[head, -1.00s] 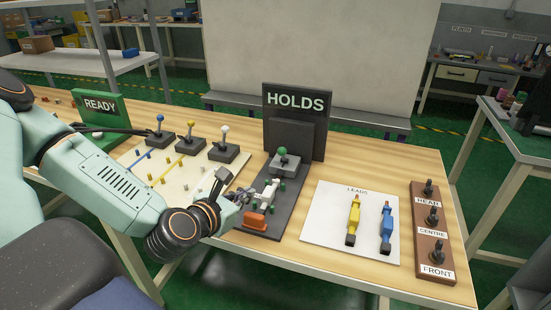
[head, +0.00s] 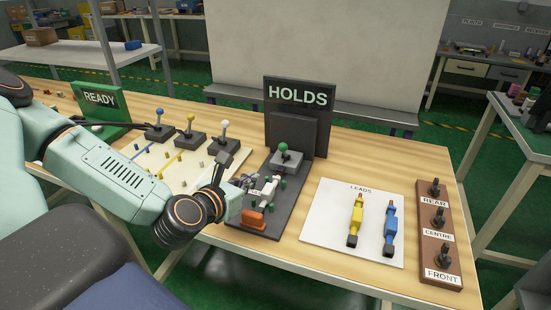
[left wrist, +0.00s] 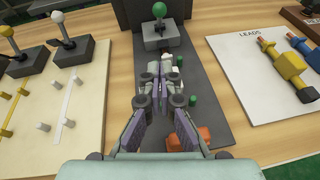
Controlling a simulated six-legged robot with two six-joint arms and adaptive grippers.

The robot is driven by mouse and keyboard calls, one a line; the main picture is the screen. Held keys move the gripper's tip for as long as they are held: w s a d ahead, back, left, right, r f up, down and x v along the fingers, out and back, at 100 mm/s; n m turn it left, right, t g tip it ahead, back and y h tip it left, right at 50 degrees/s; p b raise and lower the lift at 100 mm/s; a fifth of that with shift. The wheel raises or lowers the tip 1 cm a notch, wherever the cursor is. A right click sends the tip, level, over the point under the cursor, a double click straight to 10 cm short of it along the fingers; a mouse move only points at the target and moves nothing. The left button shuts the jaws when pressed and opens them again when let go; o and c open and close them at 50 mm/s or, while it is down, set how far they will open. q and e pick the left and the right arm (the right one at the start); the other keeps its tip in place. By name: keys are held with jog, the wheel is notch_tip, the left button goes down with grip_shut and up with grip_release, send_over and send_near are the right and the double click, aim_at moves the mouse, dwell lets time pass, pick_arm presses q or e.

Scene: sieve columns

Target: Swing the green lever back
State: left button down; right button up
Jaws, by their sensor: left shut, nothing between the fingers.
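The green lever (head: 283,147) is a green ball knob on a short stem, set on a grey block on the dark HOLDS board. It stands about upright. It also shows at the top of the left wrist view (left wrist: 160,10). My left gripper (head: 249,182) is shut and empty, over the left side of the board. It is in front of the lever and apart from it. In the left wrist view its fingers (left wrist: 152,82) point towards the lever and partly cover a white fitting (head: 267,187). My right gripper is not in view.
An orange block (head: 253,219) and small green pegs are on the board, near the gripper. Left are blue, yellow and white-knobbed levers (head: 191,131). Right are a LEADS plate (head: 325,220) with two clips and a brown switch panel (head: 437,262). The HOLDS sign (head: 298,95) stands behind.

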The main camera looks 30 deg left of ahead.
pick_arm(q)
jog(key=shift+w+f+b, duration=0.3)
jog(key=shift+w+b, duration=0.3)
jog(key=shift+b, duration=0.15)
jog(key=b+x, duration=0.2)
jog(key=x, duration=0.2)
jog(key=shift+w+a+f+b, duration=0.1)
jog(key=shift+w+f+b, duration=0.05)
jog(key=shift+w+b, duration=0.35)
jog(key=w, duration=0.4)
jog(key=shift+w+a+b, duration=0.2)
jog(key=shift+w+b, duration=0.15)
jog(key=shift+w+r, duration=0.55)
jog(key=shift+w, duration=0.05)
jog(key=shift+w+a, duration=0.1)
jog(key=shift+r, duration=0.1)
